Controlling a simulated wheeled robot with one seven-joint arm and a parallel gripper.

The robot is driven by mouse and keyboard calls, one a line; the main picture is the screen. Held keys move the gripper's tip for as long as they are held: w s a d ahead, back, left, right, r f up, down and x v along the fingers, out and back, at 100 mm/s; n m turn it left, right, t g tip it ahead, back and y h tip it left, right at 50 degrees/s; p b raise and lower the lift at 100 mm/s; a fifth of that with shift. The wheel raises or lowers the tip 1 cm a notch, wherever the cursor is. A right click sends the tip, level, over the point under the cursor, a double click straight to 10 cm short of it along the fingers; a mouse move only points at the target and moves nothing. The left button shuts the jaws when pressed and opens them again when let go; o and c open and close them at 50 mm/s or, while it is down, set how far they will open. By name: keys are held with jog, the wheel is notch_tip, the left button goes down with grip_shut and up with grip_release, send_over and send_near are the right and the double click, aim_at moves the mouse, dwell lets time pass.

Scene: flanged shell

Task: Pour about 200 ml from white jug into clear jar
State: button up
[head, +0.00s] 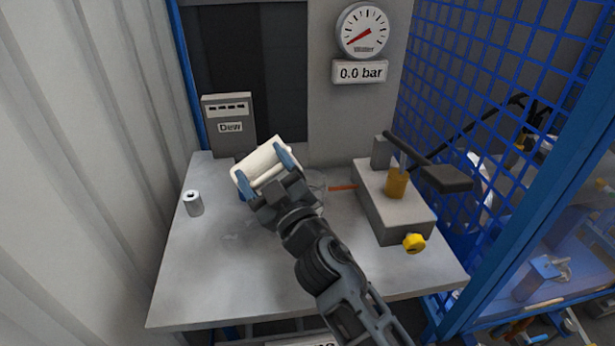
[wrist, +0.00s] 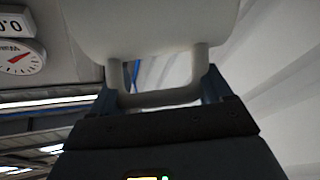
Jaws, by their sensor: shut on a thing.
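The white jug (head: 263,163) is held by my gripper (head: 269,178) above the back of the grey table. The jug looks tilted in the head view. In the wrist view the jug (wrist: 150,30) fills the top, and its handle (wrist: 160,97) lies between the blue fingers of my gripper (wrist: 165,95), which are shut on it. A faint clear shape (head: 315,182), perhaps the clear jar, shows just right of the gripper. It is mostly hidden, and I cannot tell its fill. No liquid stream is visible.
A small grey cylinder (head: 193,203) stands at the table's left. A grey box labelled "Dew" (head: 229,124) is at the back left. A pump with a black lever (head: 428,164) and yellow knob (head: 413,242) stands at the right. The table's front left (head: 215,285) is clear.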

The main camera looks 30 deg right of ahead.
jog(key=shift+d+m+h+b, duration=0.5)
jog(key=shift+m+b, duration=0.55)
jog(key=shift+m, duration=0.15)
dwell(1.5)
jog(key=shift+d+r+m, duration=0.35)
jog(key=shift+d+m, duration=0.3)
jog(key=shift+m, duration=0.05)
dwell(0.7)
jog(key=shift+a+f+n+g+y+p, duration=0.15)
jog(key=shift+a+f+n+y+p, duration=0.35)
jog(key=shift+n, duration=0.85)
jog(key=shift+a+f+n+g+y+p, duration=0.1)
jog(key=shift+a+f+n+y+p, duration=0.2)
jog(key=shift+a+f+n+p, duration=0.7)
jog(key=shift+a+f+n+g+y+p, duration=0.2)
jog(key=shift+a+n+y, duration=0.15)
jog(key=shift+n, duration=1.3)
jog(key=shift+r+p, duration=0.1)
jog(key=shift+p, duration=0.25)
